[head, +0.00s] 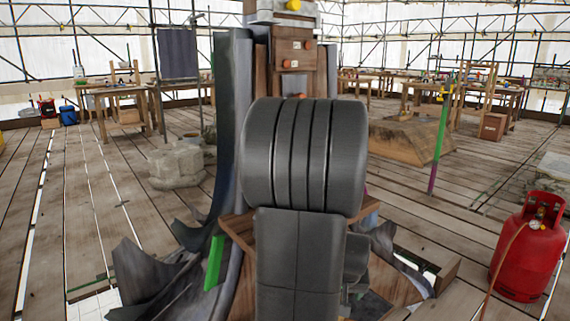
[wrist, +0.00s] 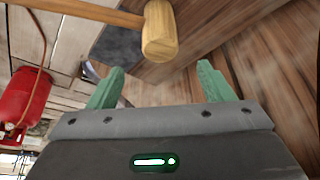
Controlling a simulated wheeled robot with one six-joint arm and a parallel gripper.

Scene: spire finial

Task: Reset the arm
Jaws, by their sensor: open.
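My gripper (wrist: 160,84) shows in the wrist view with its two green fingers spread wide apart and nothing between them. A wooden mallet (wrist: 158,32) lies beyond the fingertips in the wrist view, its handle running off to the upper left. It appears apart from the fingers. In the head view my dark arm fills the middle of the picture and hides my gripper and the mallet.
A wooden post (head: 296,78) with orange knobs and curled grey sheets (head: 232,125) stands behind my arm. A red gas cylinder (head: 528,247) with a hose stands at right. A stone block (head: 180,165) lies left, a wooden platform (head: 408,138) right. Floor at left is mostly open.

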